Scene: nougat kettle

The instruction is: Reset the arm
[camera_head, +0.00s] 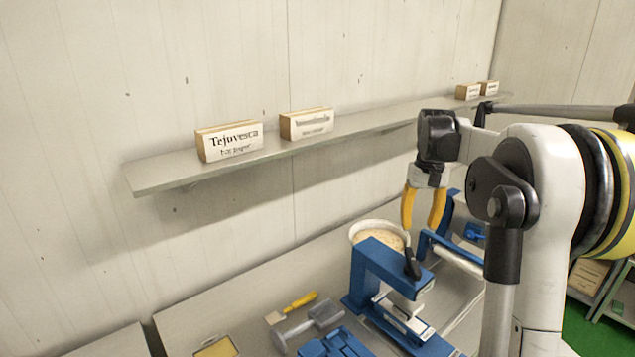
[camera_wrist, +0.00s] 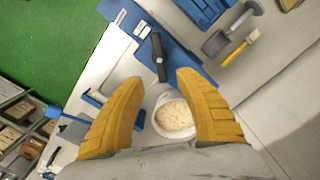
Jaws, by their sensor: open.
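My arm reaches in from the right in the head view. My gripper (camera_head: 422,210) points down with its two yellow fingers apart and nothing between them. It is above the bench, beside the wall shelf. In the wrist view the open fingers of my gripper (camera_wrist: 155,100) frame a white round pot (camera_wrist: 173,134) of pale, grainy stuff. The same pot stands in the head view behind a blue press-like frame (camera_head: 375,256), lower than the fingertips and left of them.
A wall shelf (camera_head: 160,178) holds several label blocks, one reading Tejuvesca (camera_head: 231,141). Green floor (camera_head: 575,325) shows at right.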

